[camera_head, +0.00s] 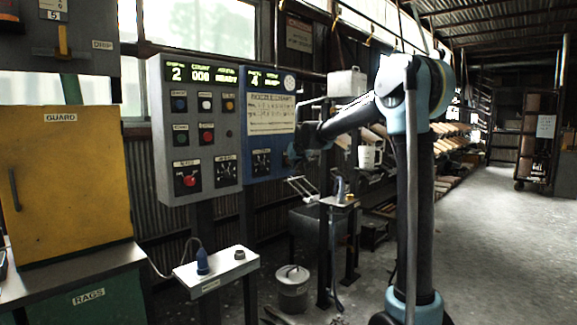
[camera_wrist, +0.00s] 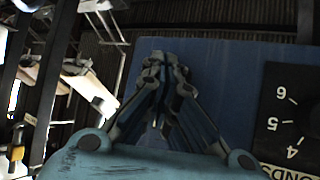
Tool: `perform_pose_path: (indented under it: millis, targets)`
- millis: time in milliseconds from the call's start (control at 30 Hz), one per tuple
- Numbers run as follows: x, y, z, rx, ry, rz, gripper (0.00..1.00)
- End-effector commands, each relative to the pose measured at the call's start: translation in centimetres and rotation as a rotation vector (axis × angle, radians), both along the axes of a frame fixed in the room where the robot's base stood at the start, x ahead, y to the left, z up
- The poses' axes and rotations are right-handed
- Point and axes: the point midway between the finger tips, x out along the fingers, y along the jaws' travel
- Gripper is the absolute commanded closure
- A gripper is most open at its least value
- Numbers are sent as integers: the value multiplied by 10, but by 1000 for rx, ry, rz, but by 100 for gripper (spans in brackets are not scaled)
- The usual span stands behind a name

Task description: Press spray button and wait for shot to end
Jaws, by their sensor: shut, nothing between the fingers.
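The blue spray panel (camera_head: 270,99) carries a lit display, a chart and a black dial (camera_head: 261,162). My gripper (camera_head: 291,154) is at the panel's lower right edge, beside the dial. In the wrist view my gripper (camera_wrist: 165,65) is shut and empty, its fingertips in front of the plain blue panel face (camera_wrist: 220,80). The dial plate with numbers (camera_wrist: 288,120) is to the right of the fingers. I see no spray button clearly; the fingers may hide it. I cannot tell whether the fingertips touch the panel.
A grey control box (camera_head: 227,150) with several coloured buttons and a red knob adjoins the panel on the left. A small white stand (camera_head: 217,270), a lidded pot (camera_head: 292,288) and a post-mounted nozzle (camera_head: 340,190) stand below. A yellow guard cabinet (camera_head: 85,220) is at left. Floor at right is clear.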

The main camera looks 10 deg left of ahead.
Motion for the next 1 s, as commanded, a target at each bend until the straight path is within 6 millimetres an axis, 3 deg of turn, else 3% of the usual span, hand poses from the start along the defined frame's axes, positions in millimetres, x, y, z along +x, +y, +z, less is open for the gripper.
perform_pose_path:
  millis: [533, 1000]
  targets:
    - [1, 2, 0, 0, 0, 0, 100]
    - [-10, -12, 0, 1, 0, -1, 100]
